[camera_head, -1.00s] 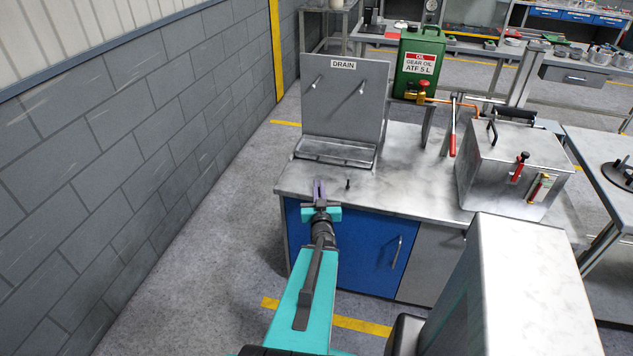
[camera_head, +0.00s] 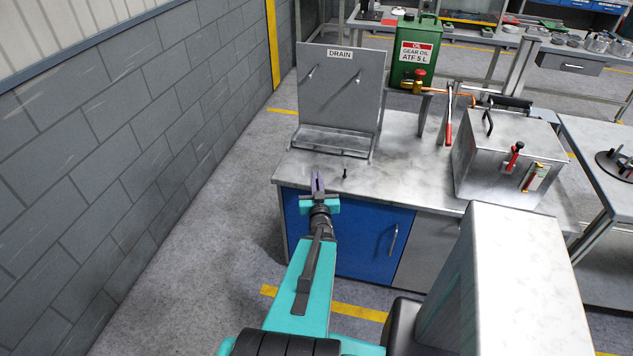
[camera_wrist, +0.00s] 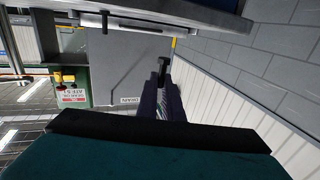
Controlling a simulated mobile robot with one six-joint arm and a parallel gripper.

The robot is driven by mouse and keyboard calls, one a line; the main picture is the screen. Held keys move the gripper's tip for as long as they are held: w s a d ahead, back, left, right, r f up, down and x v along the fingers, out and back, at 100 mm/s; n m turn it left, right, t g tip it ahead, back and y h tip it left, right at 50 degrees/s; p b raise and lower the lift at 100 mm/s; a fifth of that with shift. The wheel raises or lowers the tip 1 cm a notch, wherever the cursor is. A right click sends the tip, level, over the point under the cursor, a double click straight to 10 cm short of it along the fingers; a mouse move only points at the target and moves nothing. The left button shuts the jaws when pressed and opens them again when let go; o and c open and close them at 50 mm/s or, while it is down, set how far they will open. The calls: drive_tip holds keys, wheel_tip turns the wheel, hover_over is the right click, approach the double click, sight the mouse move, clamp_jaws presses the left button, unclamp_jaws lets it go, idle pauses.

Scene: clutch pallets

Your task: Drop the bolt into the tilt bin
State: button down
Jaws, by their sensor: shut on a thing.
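My gripper (camera_head: 317,180) is near the front left edge of the metal worktop, fingers pointing away from my body. In the wrist view my gripper (camera_wrist: 163,84) is shut on a small dark piece (camera_wrist: 163,66) that looks like the bolt. It sticks out past the fingertips; the rest of it is hidden between them. A similar small dark peg (camera_head: 345,173) stands upright on the worktop just right of my gripper, apart from it. It also shows in the wrist view (camera_wrist: 104,22). I cannot pick out a tilt bin for certain.
The worktop (camera_head: 405,165) has clear room in its middle. A grey DRAIN panel (camera_head: 338,90) with a ledge stands behind. A green oil can (camera_head: 416,48) stands behind right, a metal box (camera_head: 510,150) with handles at right. A block wall (camera_head: 130,150) runs along the left.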

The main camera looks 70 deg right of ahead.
drive_tip(key=shift+w, duration=0.1)
drive_tip(key=w+a+r+n+t+y, duration=0.3)
drive_tip(key=w+a, duration=0.2)
drive_tip(key=w, duration=0.5)
drive_tip(key=w+a+r+n+t+y+b, duration=0.1)
drive_tip(key=w+a+r+n+t+y, duration=0.25)
drive_tip(key=w, duration=0.65)
drive_tip(key=w+a+r+n+t+y, duration=0.2)
drive_tip(key=w+a+t, duration=0.25)
drive_tip(key=w, duration=0.55)
drive_tip(key=w+a+r+n+y+b, duration=0.1)
drive_tip(key=w+a+r+n+y, duration=0.15)
drive_tip(key=w+a+y, duration=0.55)
drive_tip(key=w+a+r+n+y, duration=0.15)
drive_tip(key=w+a+n, duration=0.25)
drive_tip(key=a, duration=0.8)
drive_tip(key=w+a+n+g+y+b, duration=0.1)
drive_tip(key=a+n+y, duration=0.4)
drive_tip(key=a, duration=1.2)
drive_tip(key=w+a+n+g+y, duration=0.2)
drive_tip(key=a+n+g+y, duration=0.2)
drive_tip(key=a, duration=1.3)
drive_tip(key=g+y, duration=0.2)
drive_tip(key=y, duration=0.2)
drive_tip(key=shift+w+f+n+y+b, duration=0.15)
drive_tip(key=shift+w+n+y+b, duration=0.15)
drive_tip(key=shift+w+n+b, duration=0.1)
drive_tip(key=shift+s, duration=0.1)
